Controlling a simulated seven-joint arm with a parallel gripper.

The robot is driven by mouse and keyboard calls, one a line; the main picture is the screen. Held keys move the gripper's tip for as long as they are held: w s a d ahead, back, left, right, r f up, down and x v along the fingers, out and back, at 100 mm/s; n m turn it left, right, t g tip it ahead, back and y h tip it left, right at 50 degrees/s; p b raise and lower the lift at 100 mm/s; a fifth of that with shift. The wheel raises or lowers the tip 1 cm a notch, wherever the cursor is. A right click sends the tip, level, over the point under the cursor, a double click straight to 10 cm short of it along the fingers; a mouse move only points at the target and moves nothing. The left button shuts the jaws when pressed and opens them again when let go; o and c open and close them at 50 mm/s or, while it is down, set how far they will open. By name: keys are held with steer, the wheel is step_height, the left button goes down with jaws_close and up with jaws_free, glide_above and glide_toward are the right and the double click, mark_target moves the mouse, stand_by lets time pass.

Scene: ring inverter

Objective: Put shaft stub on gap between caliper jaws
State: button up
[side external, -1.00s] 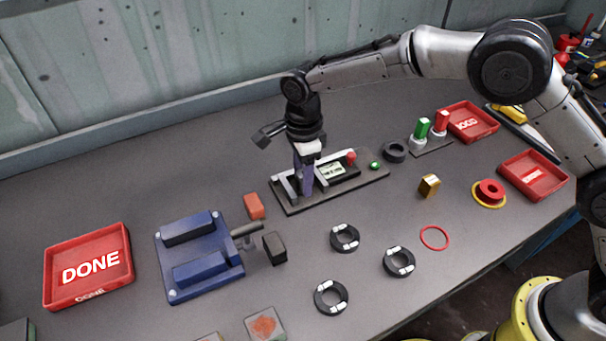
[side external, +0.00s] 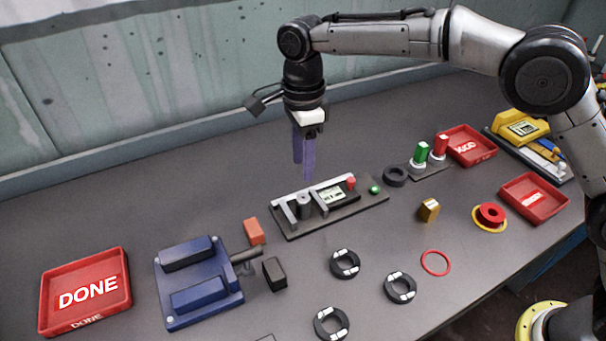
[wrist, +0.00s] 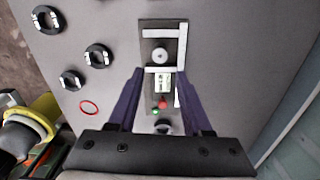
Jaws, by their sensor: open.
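The caliper (side external: 348,208) is a dark plate with grey jaws, a display and red and green buttons, at the middle of the table. The shaft stub (side external: 304,206), a short grey cylinder, stands upright in the gap between the caliper jaws. In the wrist view it is a round disc (wrist: 161,56) with a dark centre, between the two pale jaw bars. My gripper (side external: 304,172) is above the caliper, clear of the stub. Its purple fingers are spread apart and empty, as the wrist view (wrist: 162,75) also shows.
A blue vise (side external: 198,280) and a red DONE tray (side external: 84,314) are at left. Several dark rings with white marks (side external: 344,264) lie in front of the caliper. A brass block (side external: 429,210), a red ring (side external: 435,263) and a red tray (side external: 535,199) are at right.

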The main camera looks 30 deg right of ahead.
steer(key=shift+r, duration=0.35)
steer(key=s+d+r+n+t, duration=0.1)
steer(key=s+d+r+n, duration=0.35)
steer(key=d, duration=0.35)
steer(key=s+d+r+n+t, duration=0.1)
steer(key=s+d+r+n, duration=0.3)
steer(key=s+d+r, duration=0.25)
steer(key=s+d+f+n+t, duration=0.1)
steer(key=s+d+n, duration=0.4)
steer(key=s, duration=0.5)
steer(key=s+d+f+n+t, duration=0.2)
steer(key=s+d+f+n, duration=0.2)
steer(key=s, duration=0.5)
steer(key=d+n, duration=0.1)
steer(key=d, duration=0.1)
steer(key=shift+s+d+f+n+t, duration=0.3)
steer(key=shift+s+d+f+n, duration=0.05)
steer(key=shift+s, duration=0.05)
